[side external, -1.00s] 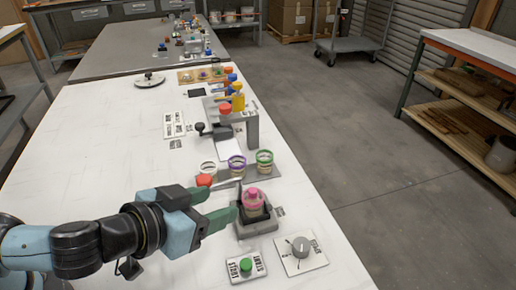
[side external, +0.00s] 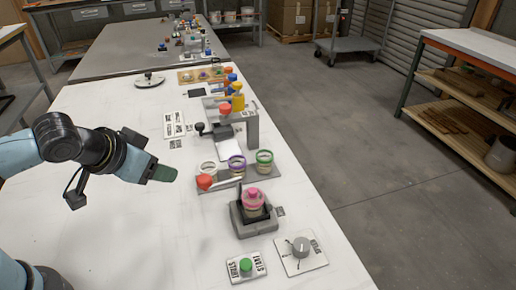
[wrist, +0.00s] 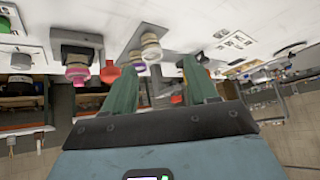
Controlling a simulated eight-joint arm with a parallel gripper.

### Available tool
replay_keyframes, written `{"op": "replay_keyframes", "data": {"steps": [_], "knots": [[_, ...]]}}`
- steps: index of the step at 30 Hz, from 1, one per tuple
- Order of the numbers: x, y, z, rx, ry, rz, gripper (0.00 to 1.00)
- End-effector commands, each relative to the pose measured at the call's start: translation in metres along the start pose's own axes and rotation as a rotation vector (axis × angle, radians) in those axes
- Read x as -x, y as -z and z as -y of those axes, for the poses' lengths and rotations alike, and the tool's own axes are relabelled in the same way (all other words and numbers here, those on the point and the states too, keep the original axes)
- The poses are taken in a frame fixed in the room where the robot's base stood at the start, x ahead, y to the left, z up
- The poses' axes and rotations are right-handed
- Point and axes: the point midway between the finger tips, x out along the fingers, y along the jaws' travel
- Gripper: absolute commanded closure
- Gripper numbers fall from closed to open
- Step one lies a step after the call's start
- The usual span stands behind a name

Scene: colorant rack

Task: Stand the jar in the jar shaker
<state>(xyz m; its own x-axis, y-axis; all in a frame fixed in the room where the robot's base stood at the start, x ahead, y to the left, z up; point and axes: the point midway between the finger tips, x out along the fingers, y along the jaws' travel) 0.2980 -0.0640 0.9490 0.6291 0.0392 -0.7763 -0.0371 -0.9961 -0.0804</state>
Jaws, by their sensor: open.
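The jar with a pink lid (side external: 252,193) stands upright in the grey jar shaker (side external: 253,230), near the front of the bench. In the wrist view, which looks upside down, the pink lid (wrist: 78,72) hangs below the shaker (wrist: 76,40) at the left. My gripper (side external: 165,174) is above the bench to the left of the shaker, clear of the jar. In the wrist view my gripper's two green fingers (wrist: 160,82) are apart with nothing held between them. The lower part of the jar is hidden by the shaker's walls.
A green button panel (side external: 245,267) and a dial panel (side external: 301,247) lie in front of the shaker. The bench's left side is clear.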

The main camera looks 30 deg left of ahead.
Motion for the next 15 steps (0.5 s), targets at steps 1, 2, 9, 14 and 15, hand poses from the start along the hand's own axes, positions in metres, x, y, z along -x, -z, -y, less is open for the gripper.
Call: {"op": "replay_keyframes", "data": {"steps": [1, 2, 9, 14, 15], "knots": [[0.002, 0.0, 0.018, 0.028, 0.005, 0.023, 0.42], [0.003, 0.0, 0.025, 0.035, 0.001, 0.034, 0.42], [0.016, 0.001, 0.061, 0.076, -0.032, 0.06, 0.42], [0.019, 0.002, 0.066, 0.08, -0.042, 0.059, 0.42], [0.019, 0.002, 0.066, 0.079, -0.043, 0.058, 0.42]]}}
